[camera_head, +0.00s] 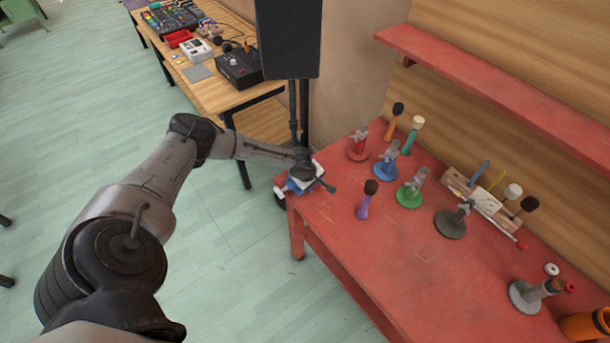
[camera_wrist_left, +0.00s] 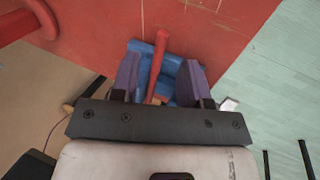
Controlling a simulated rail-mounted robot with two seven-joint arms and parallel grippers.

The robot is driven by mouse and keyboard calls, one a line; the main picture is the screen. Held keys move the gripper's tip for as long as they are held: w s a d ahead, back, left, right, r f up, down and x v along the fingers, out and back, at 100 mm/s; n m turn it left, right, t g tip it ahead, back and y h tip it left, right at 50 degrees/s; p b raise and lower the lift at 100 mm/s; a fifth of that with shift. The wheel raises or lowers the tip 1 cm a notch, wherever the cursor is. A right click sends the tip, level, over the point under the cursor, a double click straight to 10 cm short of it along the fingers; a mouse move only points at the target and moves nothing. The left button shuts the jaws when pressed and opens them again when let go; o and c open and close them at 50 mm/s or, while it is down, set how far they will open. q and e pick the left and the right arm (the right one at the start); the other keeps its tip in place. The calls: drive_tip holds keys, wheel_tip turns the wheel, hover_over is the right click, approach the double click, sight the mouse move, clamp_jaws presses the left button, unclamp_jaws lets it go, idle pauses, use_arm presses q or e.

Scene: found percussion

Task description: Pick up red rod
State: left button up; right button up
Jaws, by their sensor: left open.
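My left gripper (camera_head: 306,178) is at the near left corner of the red table (camera_head: 330,215) in the head view. The red rod (camera_wrist_left: 159,62) shows in the left wrist view, lying over a blue piece (camera_wrist_left: 140,56) at the table's edge. The two purple fingers of my left gripper (camera_wrist_left: 160,72) are open, one on each side of the rod, with gaps between. The rod's near end is partly hidden by the gripper body. I cannot make out the rod in the head view. My right gripper is not in view.
A purple-handled mallet (camera_head: 365,199) stands close to the right of my left gripper. Red, blue, green and dark stands (camera_head: 451,222) hold items farther right. A black speaker (camera_head: 287,38) on a pole is behind, and a red shelf (camera_head: 490,85) runs along the wall.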

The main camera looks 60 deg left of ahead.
sight(316, 187)
use_arm(q)
drive_tip(key=shift+x, duration=1.25)
drive_tip(key=shift+f, duration=0.3)
clamp_jaws()
